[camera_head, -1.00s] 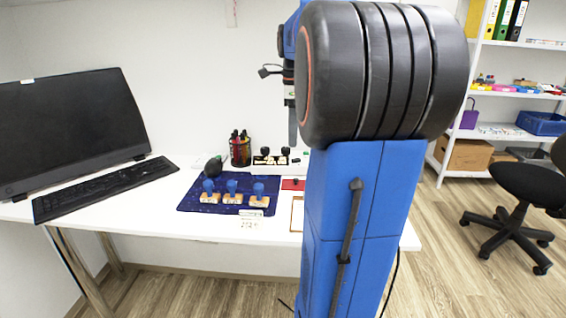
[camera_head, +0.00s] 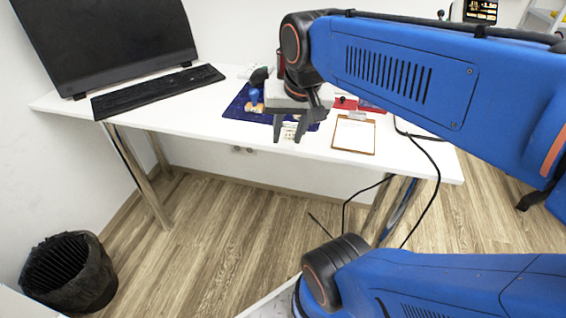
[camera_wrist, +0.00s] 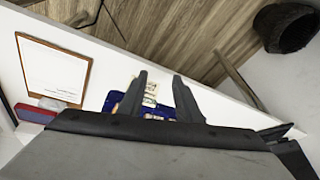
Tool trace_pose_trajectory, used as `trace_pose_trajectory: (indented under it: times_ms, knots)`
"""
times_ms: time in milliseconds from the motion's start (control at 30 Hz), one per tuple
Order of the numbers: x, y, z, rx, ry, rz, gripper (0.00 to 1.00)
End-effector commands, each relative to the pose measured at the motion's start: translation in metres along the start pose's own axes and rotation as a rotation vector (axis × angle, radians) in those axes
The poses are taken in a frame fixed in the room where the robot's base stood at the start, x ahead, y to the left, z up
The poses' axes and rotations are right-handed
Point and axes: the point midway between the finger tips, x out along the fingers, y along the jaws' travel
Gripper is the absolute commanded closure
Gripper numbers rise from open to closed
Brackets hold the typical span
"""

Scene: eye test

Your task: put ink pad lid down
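My gripper (camera_head: 288,138) is above the front of the white desk, in front of the blue mat (camera_head: 236,111). In the wrist view its two dark fingers (camera_wrist: 158,82) stand apart with nothing held between them. The mat and small stamps show beyond that gap. A red flat item (camera_head: 345,103) lies on the desk right of the gripper, with another red piece beside it. I cannot tell which piece is the ink pad lid. My gripper and arm hide part of the mat.
A clipboard with white paper (camera_head: 353,135) lies near the desk's front edge, right of my gripper. A blue-handled stamp (camera_head: 254,97) stands on the mat. A keyboard (camera_head: 160,91) and monitor (camera_head: 108,42) are at the left. A black bin (camera_head: 68,272) stands on the floor.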

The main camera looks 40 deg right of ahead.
Motion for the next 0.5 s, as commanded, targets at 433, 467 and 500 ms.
trace_pose_trajectory:
  times_ms: [433,467,500]
  knots:
    - [0.033,-0.009,0.068,-0.499,0.077,-0.068,0.68]
    - [0.033,-0.009,0.068,-0.502,0.077,-0.068,0.68]
    - [0.033,-0.009,0.068,-0.503,0.077,-0.068,0.68]
